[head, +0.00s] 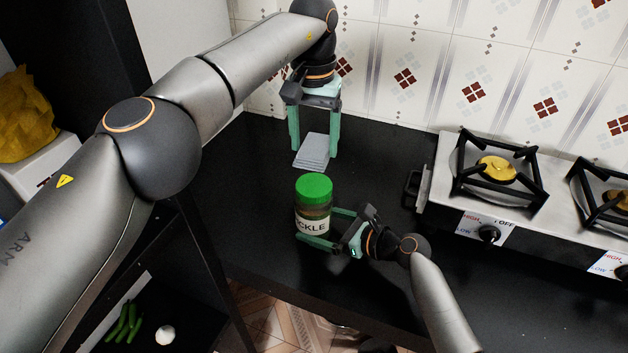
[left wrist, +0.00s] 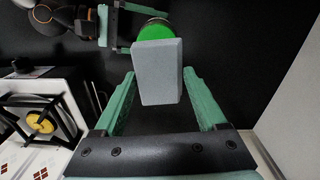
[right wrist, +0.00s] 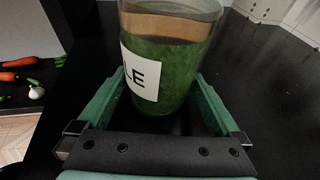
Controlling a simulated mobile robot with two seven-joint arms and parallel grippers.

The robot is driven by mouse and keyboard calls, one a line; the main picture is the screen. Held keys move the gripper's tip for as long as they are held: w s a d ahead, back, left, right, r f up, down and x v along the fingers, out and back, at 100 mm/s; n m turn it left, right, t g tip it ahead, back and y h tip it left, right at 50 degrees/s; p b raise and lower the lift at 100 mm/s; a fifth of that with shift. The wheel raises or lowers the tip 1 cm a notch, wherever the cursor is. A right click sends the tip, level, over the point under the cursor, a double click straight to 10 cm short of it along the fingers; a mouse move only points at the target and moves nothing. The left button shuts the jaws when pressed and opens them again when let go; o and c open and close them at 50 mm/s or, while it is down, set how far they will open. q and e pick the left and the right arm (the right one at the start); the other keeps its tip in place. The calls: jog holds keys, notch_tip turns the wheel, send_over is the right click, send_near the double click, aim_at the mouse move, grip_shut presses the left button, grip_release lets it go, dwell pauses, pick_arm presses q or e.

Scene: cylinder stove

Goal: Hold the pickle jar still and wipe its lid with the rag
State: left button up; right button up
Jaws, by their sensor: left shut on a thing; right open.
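The pickle jar (head: 313,222), with a green lid (head: 313,187) and a white label, stands upright on the black counter. My right gripper (head: 325,228) is open, with its fingers on either side of the jar. The jar body also fills the right wrist view (right wrist: 170,50) between the fingers. The rag (head: 312,152) is a grey-blue folded block behind the jar. My left gripper (head: 314,140) points down and is shut on the rag, seen between its fingers in the left wrist view (left wrist: 157,72). There the rag partly covers the green lid (left wrist: 157,30).
A gas stove (head: 490,185) with black grates stands to the right of the jar. A tiled wall (head: 400,65) rises behind the counter (head: 245,190). Green vegetables (head: 123,322) and a white bulb (head: 165,335) lie on a lower shelf at left.

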jog(key=v, duration=1.1)
jog(key=shift+s+d+r, duration=0.15)
jog(key=shift+s+d, duration=0.05)
jog(key=shift+s, duration=0.05)
pick_arm(q)
jog(key=shift+s, duration=0.1)
pick_arm(e)
jog(key=shift+s, duration=0.1)
